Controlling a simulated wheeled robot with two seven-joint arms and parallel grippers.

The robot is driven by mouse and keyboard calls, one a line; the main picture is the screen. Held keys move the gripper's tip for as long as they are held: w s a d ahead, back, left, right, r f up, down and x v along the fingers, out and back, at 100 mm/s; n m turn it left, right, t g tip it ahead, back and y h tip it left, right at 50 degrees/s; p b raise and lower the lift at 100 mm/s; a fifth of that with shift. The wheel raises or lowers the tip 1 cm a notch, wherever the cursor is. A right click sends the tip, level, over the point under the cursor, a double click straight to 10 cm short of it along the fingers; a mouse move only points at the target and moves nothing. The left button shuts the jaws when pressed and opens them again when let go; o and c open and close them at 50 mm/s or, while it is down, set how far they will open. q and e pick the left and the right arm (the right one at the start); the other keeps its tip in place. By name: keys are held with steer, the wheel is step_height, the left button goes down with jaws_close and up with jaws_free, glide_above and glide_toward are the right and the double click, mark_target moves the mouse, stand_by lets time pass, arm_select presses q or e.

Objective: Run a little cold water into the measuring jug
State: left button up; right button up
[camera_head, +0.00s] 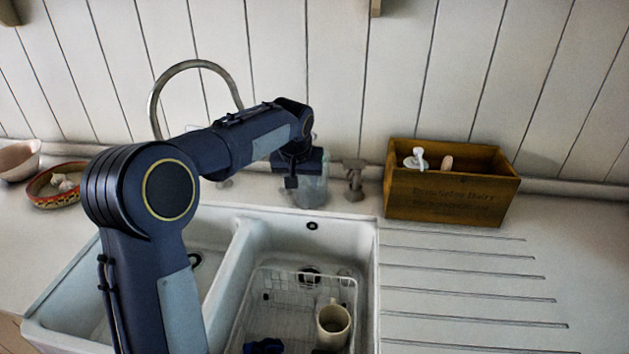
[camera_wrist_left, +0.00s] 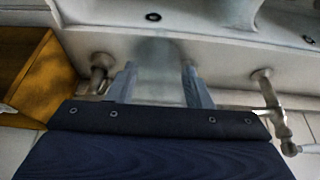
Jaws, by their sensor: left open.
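The clear, see-through measuring jug (camera_head: 312,190) stands on the back ledge behind the sink. Its upper part is partly hidden by my left gripper (camera_head: 302,178), which points down at it. In the left wrist view my left gripper (camera_wrist_left: 160,85) has its two fingers apart, with the faint grey jug (camera_wrist_left: 158,58) between them; I cannot tell whether they touch it. A curved metal spout (camera_head: 196,64) rises behind my arm. A tap handle (camera_head: 354,180) stands right of the jug. Another tap (camera_wrist_left: 268,100) shows in the wrist view.
The white double sink (camera_head: 362,270) holds a wire rack (camera_head: 262,290) with a cream mug (camera_head: 333,328). A wooden box (camera_head: 450,200) stands right of the taps. A patterned bowl (camera_head: 55,195) is at the far left. The grooved drainer (camera_head: 460,290) is clear.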

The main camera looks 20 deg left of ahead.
mark_target(303, 192)
arm_select(q)
steer(key=p+x, duration=0.1)
steer(key=x, duration=0.6)
steer(key=shift+w+f, duration=0.25)
steer(key=shift+f, duration=0.05)
jaws_close()
